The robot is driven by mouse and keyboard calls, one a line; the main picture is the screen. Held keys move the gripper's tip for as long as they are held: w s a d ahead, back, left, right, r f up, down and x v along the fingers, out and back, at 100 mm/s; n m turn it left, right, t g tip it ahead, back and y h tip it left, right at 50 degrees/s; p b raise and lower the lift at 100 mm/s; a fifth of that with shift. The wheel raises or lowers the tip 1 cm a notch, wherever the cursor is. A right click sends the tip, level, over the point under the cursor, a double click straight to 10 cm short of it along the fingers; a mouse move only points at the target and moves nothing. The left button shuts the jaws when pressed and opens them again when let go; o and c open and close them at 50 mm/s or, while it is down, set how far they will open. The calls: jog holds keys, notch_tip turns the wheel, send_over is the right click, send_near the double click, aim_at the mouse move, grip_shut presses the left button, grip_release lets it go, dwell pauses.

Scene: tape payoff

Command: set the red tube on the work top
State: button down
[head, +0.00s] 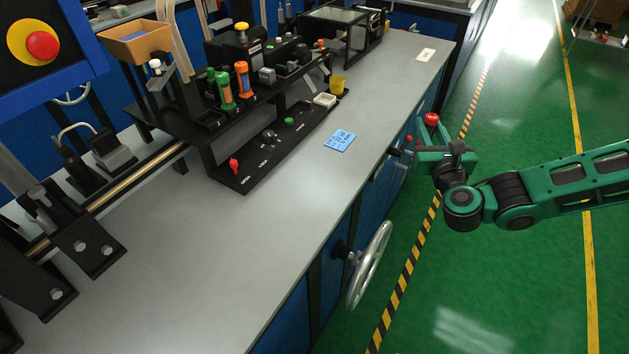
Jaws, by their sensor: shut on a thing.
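My gripper (432,145) is at the right, beyond the bench's front edge and over the green floor. It is shut on the red tube (432,119). Only the tube's rounded red end shows above the green fingers; the rest is hidden by them. The grey work top (290,220) runs from the lower left to the upper right, and the gripper with the tube is apart from it, to its right.
A blue note (340,141) lies near the front edge. A handwheel (370,265) juts from the bench front. The near work top is clear.

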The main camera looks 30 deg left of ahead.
jog(key=s+a+r+n+g+y, duration=0.2)
jog(key=s+a+r, duration=0.1)
jog(key=s+a, duration=0.65)
jog(key=s+a+r+n+g+y, duration=0.25)
jog(key=s+a, duration=0.35)
jog(key=s, duration=0.7)
jog(key=s+a+r+n+g+y, duration=0.1)
jog(key=s+a+r+g+y, duration=0.15)
jog(key=s+a, duration=0.65)
jog(key=shift+n+t, duration=0.25)
jog(key=shift+t, duration=0.05)
jog(key=shift+w+d+f, duration=0.35)
jog(key=shift+w+f, duration=1)
jog(key=shift+f, duration=0.05)
jog(key=shift+w+d+f, duration=0.3)
jog(key=shift+w+f, duration=1.1)
jog(key=shift+w+d+f, duration=0.35)
jog(key=shift+w+f, duration=1)
jog(key=shift+f, duration=0.05)
jog(key=shift+w+d+f, duration=0.15)
jog(key=shift+w+f, duration=0.05)
jog(key=shift+w, duration=0.05)
jog(key=shift+w+d+r, duration=0.15)
jog(key=shift+w+r, duration=0.05)
jog(key=shift+w, duration=0.05)
jog(key=shift+s+f, duration=0.15)
jog(key=shift+f, duration=0.65)
jog(key=shift+w+f, duration=0.2)
